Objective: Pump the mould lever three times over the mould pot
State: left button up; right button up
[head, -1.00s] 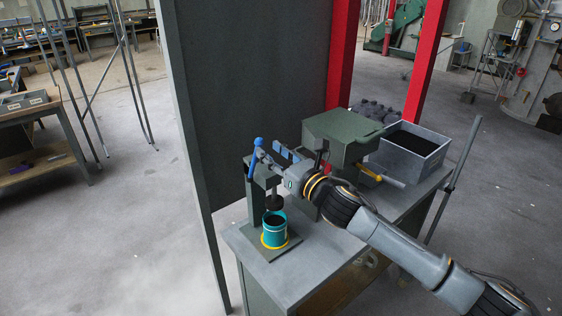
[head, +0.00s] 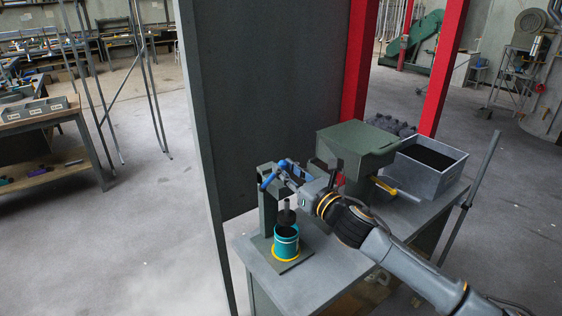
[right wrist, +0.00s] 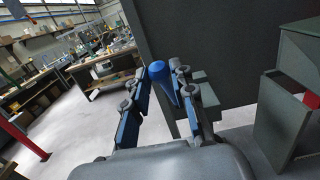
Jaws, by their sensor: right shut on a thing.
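The mould lever (head: 271,180) is a blue handle with a round blue ball end, mounted on a dark green press post (head: 266,212). It leans over to the right. My right gripper (head: 293,170) is shut on the lever near its ball end. In the right wrist view the blue ball (right wrist: 158,70) shows between the two blue-padded fingers. A dark plunger (head: 287,216) hangs from the press with its lower end at about the pot's rim. The teal mould pot (head: 286,244) stands upright beneath it on a yellow ring. My left gripper is not in view.
The press stands on a grey bench (head: 330,255). A green box (head: 355,150) and a grey bin (head: 430,170) with dark contents stand to its right. A tall dark panel (head: 270,90) and red posts (head: 358,60) rise behind. Open floor lies to the left.

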jog(key=shift+s+d+f, duration=0.45)
jog(key=shift+s+f, duration=0.15)
jog(key=shift+f, duration=0.15)
jog(key=shift+s+d+f+b, duration=0.3)
jog(key=shift+s+f+b, duration=0.15)
jog(key=shift+f, duration=0.15)
jog(key=shift+s+d+f+b, duration=0.3)
jog(key=shift+s+f+b, duration=0.1)
jog(key=shift+f, duration=0.25)
jog(key=shift+s+d+f+b, duration=0.35)
jog(key=shift+f+b, duration=0.1)
jog(key=shift+f, duration=0.15)
